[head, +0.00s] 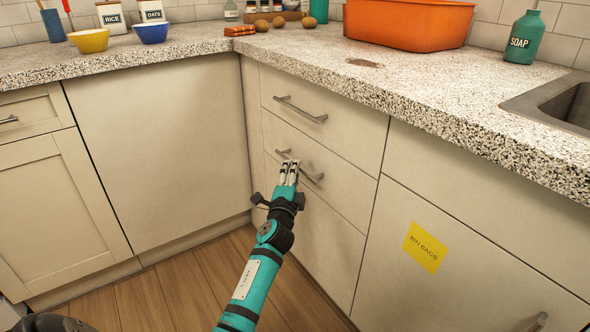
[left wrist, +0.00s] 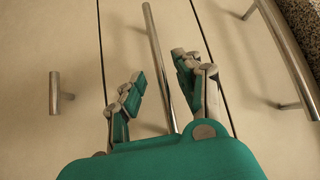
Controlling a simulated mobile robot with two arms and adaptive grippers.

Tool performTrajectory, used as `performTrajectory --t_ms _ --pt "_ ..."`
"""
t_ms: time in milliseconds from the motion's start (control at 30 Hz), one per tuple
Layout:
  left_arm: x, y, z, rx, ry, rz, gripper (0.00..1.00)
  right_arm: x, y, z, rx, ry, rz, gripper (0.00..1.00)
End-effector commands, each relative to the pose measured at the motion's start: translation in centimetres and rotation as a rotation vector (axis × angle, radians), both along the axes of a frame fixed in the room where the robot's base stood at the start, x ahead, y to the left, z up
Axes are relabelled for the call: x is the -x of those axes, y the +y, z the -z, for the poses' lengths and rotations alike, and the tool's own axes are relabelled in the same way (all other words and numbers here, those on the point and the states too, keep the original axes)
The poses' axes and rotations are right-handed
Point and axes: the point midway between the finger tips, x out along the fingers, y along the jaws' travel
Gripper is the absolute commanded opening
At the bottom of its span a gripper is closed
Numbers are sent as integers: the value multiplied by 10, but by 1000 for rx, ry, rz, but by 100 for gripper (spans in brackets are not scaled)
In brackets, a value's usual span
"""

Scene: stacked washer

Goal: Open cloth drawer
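A stack of cream drawers stands in the corner under the counter, with no cloth label visible. The middle drawer (head: 340,188) appears closed and has a grey metal bar handle (head: 313,178). My left gripper (head: 289,165) is at this handle. In the left wrist view the handle (left wrist: 158,55) runs between the two separated fingers of my left gripper (left wrist: 160,85). The fingers are open, with gaps to the bar on both sides. The top drawer (head: 345,112) above appears closed, with its own bar handle (head: 300,109). My right gripper is not in view.
The speckled counter (head: 440,90) overhangs the drawers. A large front labelled BIN BAGS (head: 425,247) is to the right. Plain cabinet fronts (head: 160,140) stand at left. An orange tub (head: 405,25) and soap bottle (head: 525,37) sit on the counter. Wooden floor (head: 185,285) is clear at lower left.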

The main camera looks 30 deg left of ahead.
Motion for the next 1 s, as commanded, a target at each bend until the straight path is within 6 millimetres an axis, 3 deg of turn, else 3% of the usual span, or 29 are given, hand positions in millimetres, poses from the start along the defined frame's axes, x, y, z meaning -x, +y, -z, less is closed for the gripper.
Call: performTrajectory --t_ms 200,567,833,1000 --pt "-24 10 -3 0 -1 0 34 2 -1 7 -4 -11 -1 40" --pt "-28 12 -4 0 0 0 34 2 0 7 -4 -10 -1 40" --pt "-28 12 -4 0 0 0 0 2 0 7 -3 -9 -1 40" --pt "-28 12 -4 1 1 0 0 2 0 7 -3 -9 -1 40"
